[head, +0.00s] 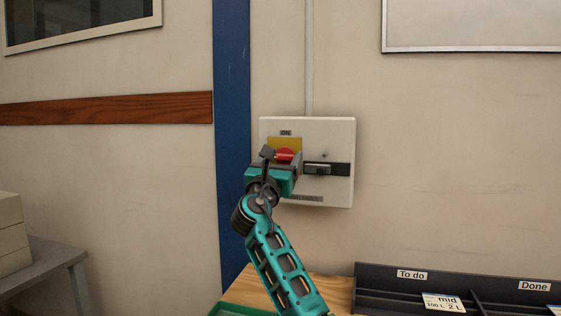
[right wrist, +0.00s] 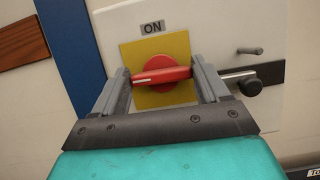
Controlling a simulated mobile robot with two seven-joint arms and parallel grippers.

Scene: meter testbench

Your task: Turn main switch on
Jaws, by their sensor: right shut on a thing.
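The main switch is a white box (head: 335,135) on the wall with a yellow plate (right wrist: 180,48) and a red rotary handle (right wrist: 160,75). An "ON" label (right wrist: 153,27) sits above the plate. The handle lies roughly crosswise, slightly tilted in the right wrist view; in the head view the red handle (head: 285,154) is partly hidden by my gripper. My right gripper (right wrist: 166,82) is at the switch, its two fingers on either side of the handle's ends, shut on it. My left gripper is in neither view.
A black latch with a knob (head: 320,169) sits on the box right of the handle. Below are a wooden table (head: 325,291) and a dark tray (head: 385,272) labelled "To do" and "Done". A blue post (head: 232,80) stands left of the box.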

